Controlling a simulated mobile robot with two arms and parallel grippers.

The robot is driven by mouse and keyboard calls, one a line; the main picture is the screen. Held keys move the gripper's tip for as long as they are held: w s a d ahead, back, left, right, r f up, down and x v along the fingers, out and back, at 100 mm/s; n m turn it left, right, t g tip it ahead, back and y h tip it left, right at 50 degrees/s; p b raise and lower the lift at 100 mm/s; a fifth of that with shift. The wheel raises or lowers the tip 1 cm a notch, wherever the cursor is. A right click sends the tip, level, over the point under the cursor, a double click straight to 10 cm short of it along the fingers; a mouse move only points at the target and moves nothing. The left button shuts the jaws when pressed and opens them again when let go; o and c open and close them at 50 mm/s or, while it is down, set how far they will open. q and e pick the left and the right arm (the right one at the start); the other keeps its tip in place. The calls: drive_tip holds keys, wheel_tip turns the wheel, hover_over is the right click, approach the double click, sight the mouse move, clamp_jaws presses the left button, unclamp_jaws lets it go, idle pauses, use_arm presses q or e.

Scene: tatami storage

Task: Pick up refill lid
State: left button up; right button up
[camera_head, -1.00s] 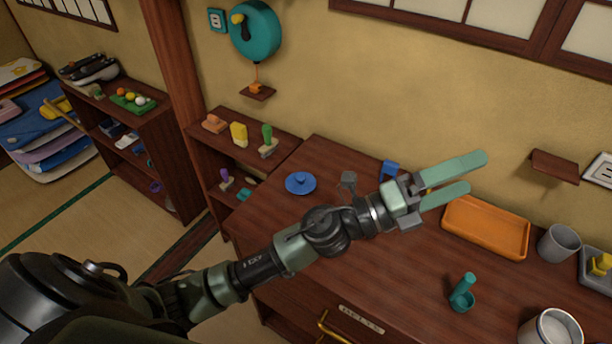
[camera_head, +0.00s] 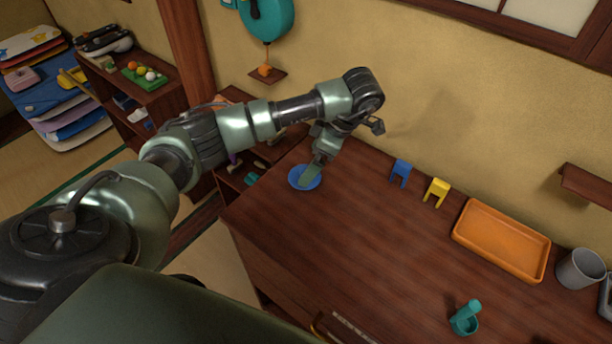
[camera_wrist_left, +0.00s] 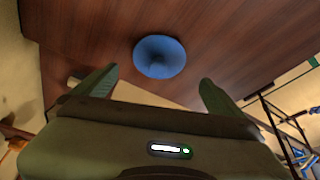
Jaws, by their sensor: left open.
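The refill lid appears to be the round blue lid (camera_head: 297,181) lying on the left end of the dark wooden desktop. It also shows in the left wrist view (camera_wrist_left: 160,57), ahead of my fingertips and between their lines. My left gripper (camera_head: 310,176) points down at the lid and partly covers it in the head view. In the left wrist view my left gripper (camera_wrist_left: 158,82) is open, with nothing between its fingers. Whether a finger touches the lid I cannot tell. My right gripper is not in view.
On the wooden desktop (camera_head: 350,235) stand a blue holder (camera_head: 400,171), a yellow holder (camera_head: 436,191), an orange tray (camera_head: 500,242), a grey cup (camera_head: 580,269) and a teal cup-shaped piece (camera_head: 465,318). The wall is close behind. The middle of the desktop is clear.

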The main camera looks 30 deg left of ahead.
sight(296, 172)
use_arm(q)
drive_tip(key=p+x, duration=0.1)
drive_tip(key=x, duration=0.3)
drive_tip(key=shift+w+a+f+p, duration=0.1)
drive_tip(key=shift+a+f+p, duration=0.1)
drive_tip(key=shift+f+p, duration=0.1)
drive_tip(key=shift+a+f, duration=0.2)
drive_tip(key=shift+f, duration=0.3)
drive_tip(key=c, duration=1.3)
